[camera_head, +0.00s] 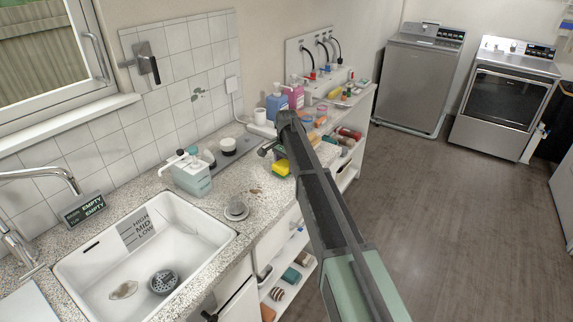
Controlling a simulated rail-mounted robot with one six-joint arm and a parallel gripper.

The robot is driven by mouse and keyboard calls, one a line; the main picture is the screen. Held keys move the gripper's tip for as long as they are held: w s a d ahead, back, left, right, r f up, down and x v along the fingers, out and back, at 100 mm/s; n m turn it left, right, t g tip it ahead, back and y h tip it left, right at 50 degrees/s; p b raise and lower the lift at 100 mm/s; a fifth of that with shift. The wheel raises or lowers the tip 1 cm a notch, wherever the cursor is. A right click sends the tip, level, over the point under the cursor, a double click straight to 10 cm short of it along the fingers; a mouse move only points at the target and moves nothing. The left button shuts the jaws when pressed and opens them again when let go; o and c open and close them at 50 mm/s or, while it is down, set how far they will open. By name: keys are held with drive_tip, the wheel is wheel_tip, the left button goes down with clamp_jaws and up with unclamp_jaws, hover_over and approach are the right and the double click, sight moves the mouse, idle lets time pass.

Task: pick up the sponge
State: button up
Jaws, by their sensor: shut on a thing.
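A yellow and green sponge (282,168) shows just left of my dark arm, over the front part of the speckled counter. My gripper (270,150) is at the sponge, at the far end of the arm, and is shut on it. The fingertips are small and partly hidden by my arm, so the exact grip does not show. I cannot tell whether the sponge touches the counter.
A white sink (210,240) is at the front left. A pale green caddy (190,175), stacked grey discs (237,210) and blue (277,105) and pink (296,95) bottles stand on the counter. Open shelves (290,270) lie below. The floor at right is clear.

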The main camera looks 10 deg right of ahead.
sight(287, 162)
wheel_tip(287, 162, up, 19)
drive_tip(key=p, duration=1.8)
drive_tip(key=shift+r+p, duration=0.2)
drive_tip(key=shift+p, duration=0.2)
